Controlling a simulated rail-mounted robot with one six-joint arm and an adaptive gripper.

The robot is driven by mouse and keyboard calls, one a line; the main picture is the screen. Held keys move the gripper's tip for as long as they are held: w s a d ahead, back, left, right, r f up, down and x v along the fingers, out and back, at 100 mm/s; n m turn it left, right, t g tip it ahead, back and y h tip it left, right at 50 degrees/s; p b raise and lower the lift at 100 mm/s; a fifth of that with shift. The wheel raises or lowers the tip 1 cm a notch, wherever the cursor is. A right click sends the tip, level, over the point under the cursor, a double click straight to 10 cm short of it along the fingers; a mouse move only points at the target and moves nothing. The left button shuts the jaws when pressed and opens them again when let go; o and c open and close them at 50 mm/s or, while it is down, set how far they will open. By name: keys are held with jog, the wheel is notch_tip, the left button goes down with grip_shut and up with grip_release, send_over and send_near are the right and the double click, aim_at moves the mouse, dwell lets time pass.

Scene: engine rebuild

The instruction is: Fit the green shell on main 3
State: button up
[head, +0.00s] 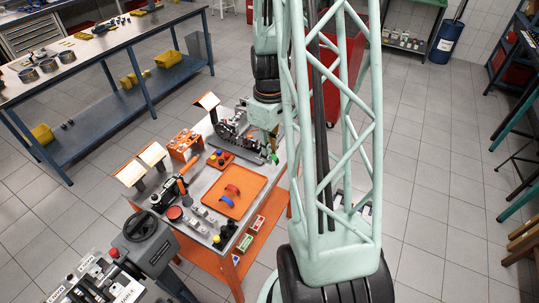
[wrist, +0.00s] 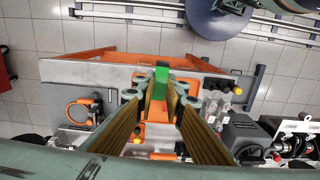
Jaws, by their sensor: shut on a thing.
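My gripper (head: 270,147) is shut on the green shell (head: 274,158), at the right end of the dark engine block (head: 233,128) on the work cart. In the wrist view the green shell (wrist: 161,78) stands out between the tips of my gripper (wrist: 159,92). It appears to be held above the cart top. The main 3 seat cannot be picked out; the block is small in the head view and not clear in the wrist view. A red shell (head: 232,189) and a blue shell (head: 229,199) lie on the orange tray (head: 246,207).
The cart also carries an orange crate-like part (head: 185,145), a small orange tray with coloured knobs (head: 220,158), a black tool with an orange handle (head: 182,188) and tilted panels (head: 152,153).

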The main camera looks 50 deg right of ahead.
notch_tip(320, 180, up, 24)
jog(key=p, duration=0.6)
dwell(6.3)
